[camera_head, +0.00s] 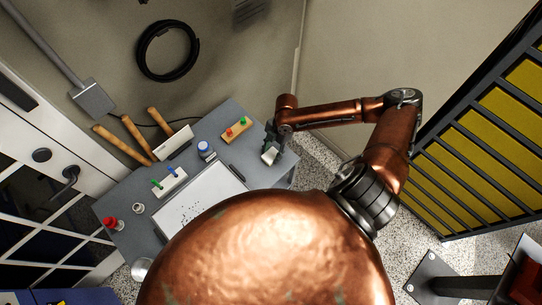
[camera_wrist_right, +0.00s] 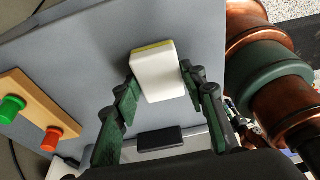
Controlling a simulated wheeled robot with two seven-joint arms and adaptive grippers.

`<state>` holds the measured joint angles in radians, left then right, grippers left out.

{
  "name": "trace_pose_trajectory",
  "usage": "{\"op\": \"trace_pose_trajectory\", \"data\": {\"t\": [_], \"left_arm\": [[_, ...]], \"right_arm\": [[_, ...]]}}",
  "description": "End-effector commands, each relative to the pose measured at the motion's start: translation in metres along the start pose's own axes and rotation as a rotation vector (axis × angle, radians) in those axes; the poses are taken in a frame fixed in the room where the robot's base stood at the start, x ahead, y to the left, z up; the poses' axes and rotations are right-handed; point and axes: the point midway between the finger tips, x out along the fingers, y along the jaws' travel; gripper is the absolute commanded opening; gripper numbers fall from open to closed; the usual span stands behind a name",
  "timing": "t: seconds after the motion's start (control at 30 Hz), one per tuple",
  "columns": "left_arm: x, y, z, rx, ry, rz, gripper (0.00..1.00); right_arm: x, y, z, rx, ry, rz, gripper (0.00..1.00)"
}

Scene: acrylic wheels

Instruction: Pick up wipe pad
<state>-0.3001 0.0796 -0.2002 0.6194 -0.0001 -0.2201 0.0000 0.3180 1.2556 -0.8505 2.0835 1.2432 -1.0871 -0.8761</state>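The wipe pad (camera_wrist_right: 158,76) is a white block with a yellow layer along its far edge, in the right wrist view. It also shows small and pale in the head view (camera_head: 269,155), near the right end of the grey table (camera_head: 222,118). In the head view the same gripper (camera_head: 271,145) is over the table's right end. I cannot tell whether the pad touches the tabletop. My left gripper is not in view.
A wooden block with green and red caps (camera_head: 235,130) stands left of my right gripper. A white board (camera_head: 200,208) with a black clip, a blue-capped jar (camera_head: 206,150), a white holder (camera_head: 169,183) and a red-capped bottle (camera_head: 111,222) are also on the table. A yellow-panelled rack (camera_head: 488,140) stands right.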

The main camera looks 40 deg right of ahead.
Motion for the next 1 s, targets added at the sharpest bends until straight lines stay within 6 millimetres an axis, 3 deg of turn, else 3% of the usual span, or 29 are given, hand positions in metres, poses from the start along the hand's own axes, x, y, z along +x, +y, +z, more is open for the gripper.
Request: {"op": "trace_pose_trajectory", "data": {"t": [0.33,0.73,0.93,1.0], "left_arm": [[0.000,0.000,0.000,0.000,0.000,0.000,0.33],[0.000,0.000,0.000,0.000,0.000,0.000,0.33],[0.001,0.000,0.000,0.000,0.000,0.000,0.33],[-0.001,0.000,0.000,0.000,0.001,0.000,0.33]], "right_arm": [[0.000,0.000,0.000,0.000,0.000,0.000,0.13],[-0.007,0.000,-0.002,-0.001,-0.001,0.001,0.13],[-0.032,0.001,-0.008,-0.002,-0.002,0.003,0.13],[-0.042,-0.011,-0.016,-0.003,-0.001,-0.001,0.13]]}}
